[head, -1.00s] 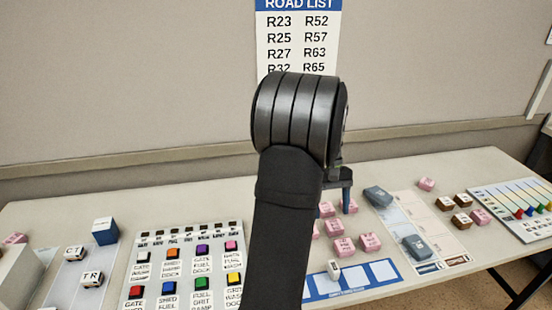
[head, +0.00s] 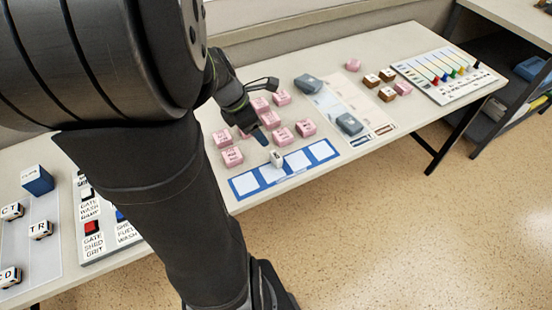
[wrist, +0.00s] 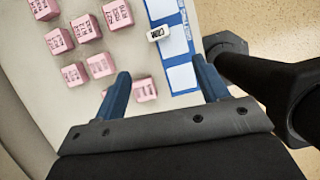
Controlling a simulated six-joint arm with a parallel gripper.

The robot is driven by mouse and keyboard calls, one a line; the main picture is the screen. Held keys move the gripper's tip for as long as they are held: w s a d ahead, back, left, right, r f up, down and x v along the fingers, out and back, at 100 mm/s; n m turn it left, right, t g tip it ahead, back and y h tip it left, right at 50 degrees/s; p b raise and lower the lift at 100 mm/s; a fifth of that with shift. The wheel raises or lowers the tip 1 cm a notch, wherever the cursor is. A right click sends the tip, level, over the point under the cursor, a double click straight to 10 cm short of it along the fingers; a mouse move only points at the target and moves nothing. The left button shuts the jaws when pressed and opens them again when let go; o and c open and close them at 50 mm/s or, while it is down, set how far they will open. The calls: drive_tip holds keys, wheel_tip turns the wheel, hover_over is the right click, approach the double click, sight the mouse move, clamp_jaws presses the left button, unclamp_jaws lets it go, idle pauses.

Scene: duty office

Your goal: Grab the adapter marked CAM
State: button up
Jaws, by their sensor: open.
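A small white block (head: 276,158) with dark lettering stands at the upper edge of a blue strip with several pale squares (head: 245,184). In the wrist view the white block (wrist: 156,34) shows beyond my fingers, at the strip's left edge; its lettering looks like CAM but is small. In the head view my gripper (head: 254,136) hangs over the pink blocks, up and left of the white block. My arm hides part of the table there.
Several pink lettered blocks (head: 232,156) lie close around my gripper; one pink block (wrist: 145,89) shows near the left finger. Grey-blue blocks (head: 349,124) lie on a sheet to the right. Lettered blocks and a button panel (head: 104,240) are at the left.

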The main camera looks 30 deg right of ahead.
drive_tip(key=n, duration=0.1)
hover_over(276, 155)
drive_tip(key=a, duration=0.2)
drive_tip(key=f, duration=1)
drive_tip(key=shift+s+a+f, duration=0.2)
drive_tip(key=shift+s+f, duration=0.15)
drive_tip(key=shift+s, duration=0.05)
drive_tip(key=shift+w+x, duration=0.2)
drive_tip(key=shift+x, duration=1.3)
drive_tip(key=shift+w+x, duration=0.2)
drive_tip(key=shift+x, duration=1.3)
drive_tip(key=shift+d, duration=0.1)
drive_tip(key=c, duration=1)
drive_tip(key=shift+c, duration=0.2)
drive_tip(key=shift+r, duration=0.25)
